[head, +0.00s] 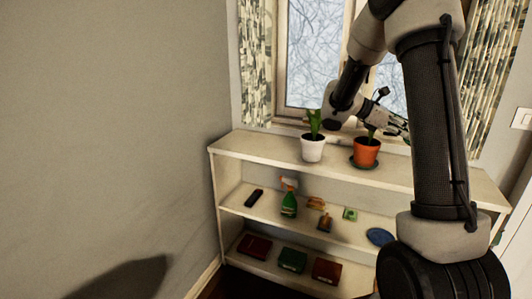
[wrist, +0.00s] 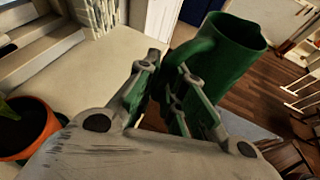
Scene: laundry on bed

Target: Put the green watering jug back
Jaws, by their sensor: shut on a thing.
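The green watering jug (wrist: 228,58) is in the upper middle of the wrist view, with its open mouth facing up and to the right. It is tilted in that picture. My gripper (wrist: 166,88) is shut on the jug's near side, and the fingers cover part of it. In the head view my gripper (head: 398,124) is above the shelf top, right of the potted plants. The jug's body is hidden there behind my arm.
The white shelf unit (head: 258,143) stands under a window. A white pot (head: 313,150) and an orange pot (head: 366,153) with plants stand on top. A green spray bottle (head: 289,203), a blue dish (head: 380,237) and several small items fill lower shelves. The shelf top's left end is bare.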

